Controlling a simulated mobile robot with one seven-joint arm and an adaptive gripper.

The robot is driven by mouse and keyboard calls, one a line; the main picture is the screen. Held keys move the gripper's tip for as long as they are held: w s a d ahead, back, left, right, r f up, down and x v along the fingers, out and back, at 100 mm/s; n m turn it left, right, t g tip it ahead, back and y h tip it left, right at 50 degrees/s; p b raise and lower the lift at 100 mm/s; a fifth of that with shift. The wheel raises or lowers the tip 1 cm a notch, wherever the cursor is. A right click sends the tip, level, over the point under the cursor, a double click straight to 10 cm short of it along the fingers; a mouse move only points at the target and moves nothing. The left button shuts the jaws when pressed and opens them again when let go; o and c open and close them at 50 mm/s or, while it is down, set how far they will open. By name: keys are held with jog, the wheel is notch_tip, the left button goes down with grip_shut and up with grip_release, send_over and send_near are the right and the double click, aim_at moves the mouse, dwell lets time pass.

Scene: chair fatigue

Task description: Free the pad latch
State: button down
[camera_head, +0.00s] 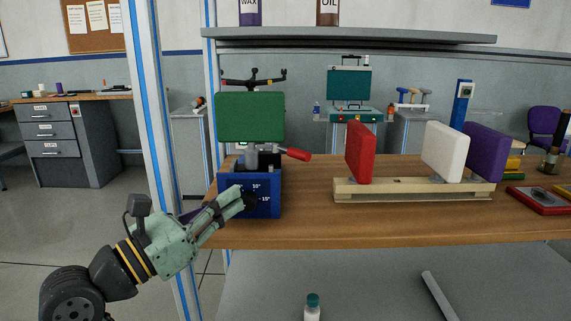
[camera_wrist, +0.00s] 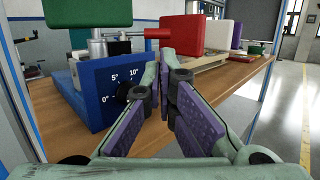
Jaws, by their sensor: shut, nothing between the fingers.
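A blue fixture (camera_head: 232,197) with an angle scale on its front stands at the left end of the workbench. A green pad (camera_head: 250,117) sits upright on its post. A red-handled lever (camera_head: 295,154) sticks out to the right below the pad; its red end also shows in the wrist view (camera_wrist: 151,32). No part is labelled as the latch. My gripper (camera_head: 240,200) is shut and empty in front of the scale face, below the lever.
A wooden rack (camera_head: 405,191) to the right holds a red pad (camera_head: 360,153), a white pad (camera_head: 444,150) and a purple pad (camera_head: 484,152). A shelf (camera_head: 350,36) hangs above. A blue-striped upright post (camera_head: 160,130) stands left of the fixture. Bench surface between fixture and rack is clear.

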aim_at(297, 157)
jog(key=shift+d, duration=0.1)
jog(key=p+x, duration=0.3)
jog(key=x, duration=1.1)
jog(key=shift+r+p, duration=0.15)
jog(key=shift+p, duration=0.2)
